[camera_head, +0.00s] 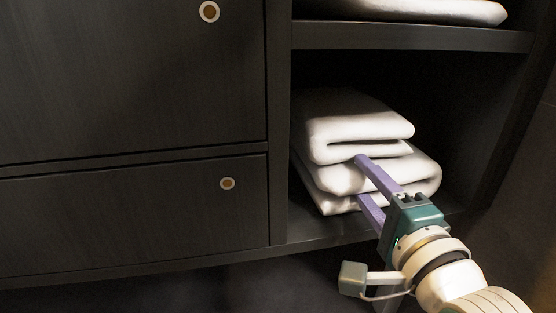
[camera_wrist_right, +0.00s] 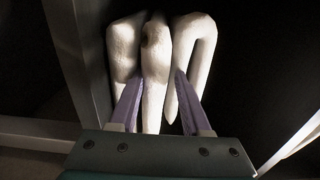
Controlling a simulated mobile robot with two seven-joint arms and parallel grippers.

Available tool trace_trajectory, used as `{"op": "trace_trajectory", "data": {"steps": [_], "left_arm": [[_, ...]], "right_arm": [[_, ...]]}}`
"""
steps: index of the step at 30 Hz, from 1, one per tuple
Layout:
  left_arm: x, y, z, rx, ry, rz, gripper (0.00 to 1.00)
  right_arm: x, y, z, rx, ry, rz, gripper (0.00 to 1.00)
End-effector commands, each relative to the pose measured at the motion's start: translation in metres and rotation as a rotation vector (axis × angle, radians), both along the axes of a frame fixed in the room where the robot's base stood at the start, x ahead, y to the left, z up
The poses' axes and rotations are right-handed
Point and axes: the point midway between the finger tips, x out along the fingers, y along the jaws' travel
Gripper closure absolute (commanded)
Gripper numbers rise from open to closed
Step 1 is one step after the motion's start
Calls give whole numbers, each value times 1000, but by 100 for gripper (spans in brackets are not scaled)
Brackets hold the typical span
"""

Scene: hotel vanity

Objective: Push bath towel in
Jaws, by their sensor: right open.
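White folded bath towels (camera_head: 355,120) lie stacked in the lower open compartment of the dark cabinet. My right gripper (camera_head: 361,178) is open at the front of the stack, its two purple fingers pointing into the compartment. The upper finger is at the folds between the upper and lower towels, and the other is lower down at the front. In the right wrist view the towel folds (camera_wrist_right: 155,60) appear turned on their side, with the open fingers (camera_wrist_right: 155,90) on either side of the middle fold. I cannot tell how firmly they touch. My left gripper is not in view.
A shelf board (camera_head: 410,37) runs above the stack, with another white towel (camera_head: 420,10) on it. Dark drawers with round knobs (camera_head: 227,183) are at the left. The divider (camera_head: 279,120) stands close left of the stack; there is free room right of it.

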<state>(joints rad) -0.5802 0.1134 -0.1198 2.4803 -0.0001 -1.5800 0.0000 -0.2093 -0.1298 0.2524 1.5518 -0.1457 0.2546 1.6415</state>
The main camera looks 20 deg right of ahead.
Motion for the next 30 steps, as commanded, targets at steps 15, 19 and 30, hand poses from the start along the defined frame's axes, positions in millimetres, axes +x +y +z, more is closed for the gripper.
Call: {"op": "trace_trajectory", "data": {"steps": [15, 19, 30], "left_arm": [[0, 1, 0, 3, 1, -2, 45], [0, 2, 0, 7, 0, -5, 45], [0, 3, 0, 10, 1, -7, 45]], "right_arm": [[0, 0, 0, 0, 0, 0, 92], [0, 0, 0, 0, 0, 0, 100], [0, 0, 0, 0, -1, 0, 100]]}}
